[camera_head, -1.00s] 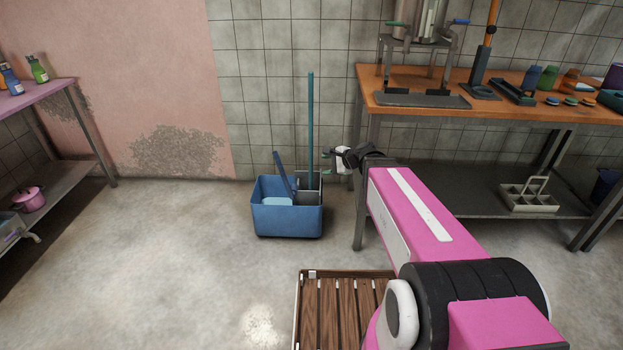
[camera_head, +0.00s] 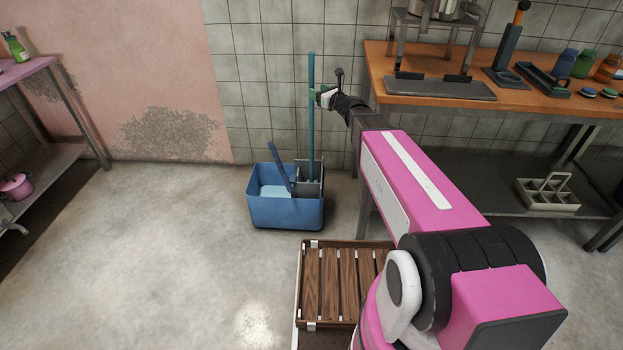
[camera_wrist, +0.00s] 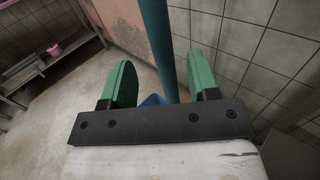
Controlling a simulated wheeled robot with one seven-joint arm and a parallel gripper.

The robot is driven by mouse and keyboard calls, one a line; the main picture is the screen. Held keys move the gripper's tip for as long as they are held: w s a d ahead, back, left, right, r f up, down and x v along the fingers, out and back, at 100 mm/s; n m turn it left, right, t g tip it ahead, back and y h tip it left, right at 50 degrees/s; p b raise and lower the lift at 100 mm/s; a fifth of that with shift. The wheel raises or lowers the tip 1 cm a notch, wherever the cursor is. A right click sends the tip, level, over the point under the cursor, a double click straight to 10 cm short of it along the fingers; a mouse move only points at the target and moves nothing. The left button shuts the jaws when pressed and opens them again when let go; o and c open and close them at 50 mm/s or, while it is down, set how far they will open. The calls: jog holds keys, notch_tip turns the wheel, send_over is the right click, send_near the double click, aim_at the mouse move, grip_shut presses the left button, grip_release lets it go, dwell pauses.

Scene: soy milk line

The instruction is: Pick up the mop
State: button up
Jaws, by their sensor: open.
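The mop is a teal upright handle (camera_head: 311,115) standing in the blue bucket (camera_head: 285,208) by the tiled wall; its head is hidden inside the bucket. My gripper (camera_head: 318,97) is at the upper part of the handle in the head view. In the wrist view the green fingers of my gripper (camera_wrist: 163,85) are open, and the mop handle (camera_wrist: 157,40) runs down between them, nearer the right finger. I cannot tell whether a finger touches it. Part of the blue bucket (camera_wrist: 152,100) shows below, between the fingers.
An orange-topped workbench (camera_head: 440,105) with equipment stands right of the bucket, close to my arm. A wooden slatted platform (camera_head: 345,285) lies on the floor in front. A pink-topped table (camera_head: 30,70) is at the left. The floor left of the bucket is clear.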

jog(key=x, duration=0.6)
jog(key=shift+w+f, duration=0.2)
jog(key=shift+w, duration=0.1)
jog(key=c, duration=1)
